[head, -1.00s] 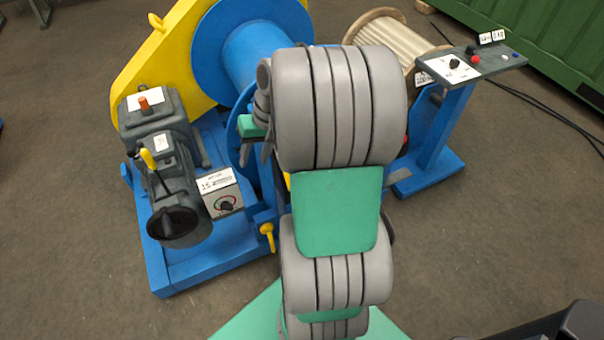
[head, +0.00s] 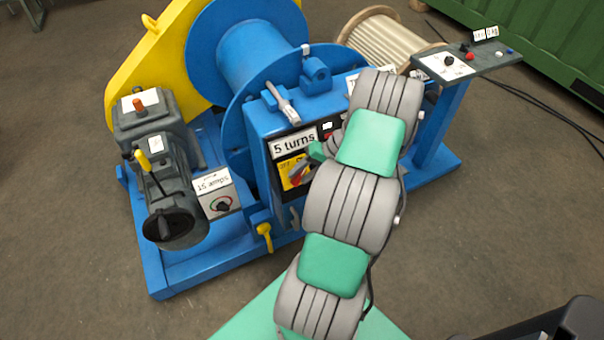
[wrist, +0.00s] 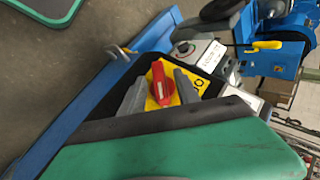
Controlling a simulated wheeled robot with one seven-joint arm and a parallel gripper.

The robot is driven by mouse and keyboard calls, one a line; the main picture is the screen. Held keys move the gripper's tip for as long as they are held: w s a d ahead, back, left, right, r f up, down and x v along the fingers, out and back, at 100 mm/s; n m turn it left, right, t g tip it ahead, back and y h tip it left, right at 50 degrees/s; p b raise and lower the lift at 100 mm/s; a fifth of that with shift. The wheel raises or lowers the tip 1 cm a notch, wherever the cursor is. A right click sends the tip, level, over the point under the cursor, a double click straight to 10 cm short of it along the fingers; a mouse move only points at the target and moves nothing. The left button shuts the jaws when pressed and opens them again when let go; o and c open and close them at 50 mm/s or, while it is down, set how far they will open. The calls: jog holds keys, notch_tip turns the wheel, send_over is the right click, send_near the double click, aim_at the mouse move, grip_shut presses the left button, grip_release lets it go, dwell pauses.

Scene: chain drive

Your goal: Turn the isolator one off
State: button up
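The isolator is a red rotary handle (wrist: 160,82) on a yellow plate, mounted on a dark panel of the blue machine. In the head view its yellow plate (head: 288,173) sits under a white "5 turns" label, partly hidden by my gripper. My gripper (wrist: 159,88) is open, its two grey fingers on either side of the red handle with gaps visible. I cannot tell whether either finger touches it. In the wrist view an "O" mark shows on the plate right of the handle; the rest of the lettering is hidden or unreadable. My gripper also shows small in the head view (head: 302,170).
A grey lever (head: 283,104) stands above the panel. A motor (head: 170,205) with a yellow lever and a dial box (head: 219,197) are at left. A yellow hook (head: 264,236) juts out below. A control stand (head: 470,62) is at right. Floor is clear in front.

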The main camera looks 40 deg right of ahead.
grip_shut()
dwell(0.3)
dwell(0.3)
